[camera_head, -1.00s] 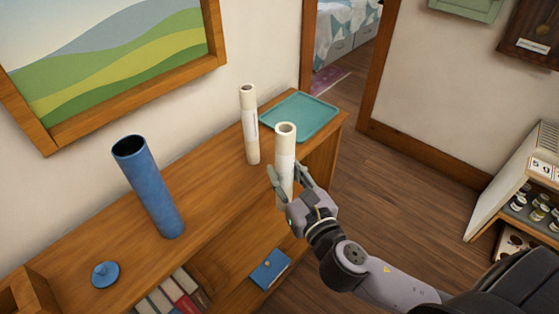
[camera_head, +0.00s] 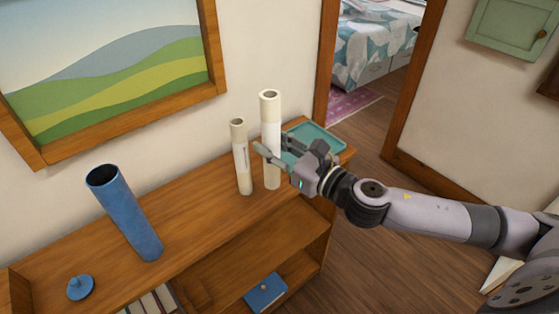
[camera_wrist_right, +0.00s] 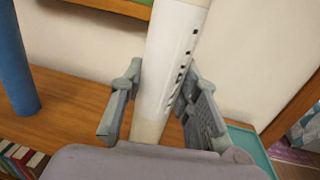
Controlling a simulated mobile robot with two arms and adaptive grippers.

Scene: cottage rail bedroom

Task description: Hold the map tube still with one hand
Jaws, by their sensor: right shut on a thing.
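The blue tube (camera_head: 130,215), likely the map tube, stands leaning to the left on the wooden shelf top, its upper end open and dark. It also shows at the left edge of the right wrist view (camera_wrist_right: 14,65). No hand touches it. My right gripper (camera_head: 274,155) is shut on the taller cream-white roll (camera_head: 270,115), which is about upright near the right end of the shelf. In the right wrist view the roll (camera_wrist_right: 168,75) lies between both fingers. Whether its lower end touches the wood I cannot tell. My left gripper is not in view.
A shorter white roll (camera_head: 241,165) stands just left of the held one. A teal tray (camera_head: 325,137) lies at the shelf's right end. A blue knobbed cap (camera_head: 80,288) lies front left. A blue box or book (camera_head: 265,291) is on the lower shelf. Bare wood separates tube and rolls.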

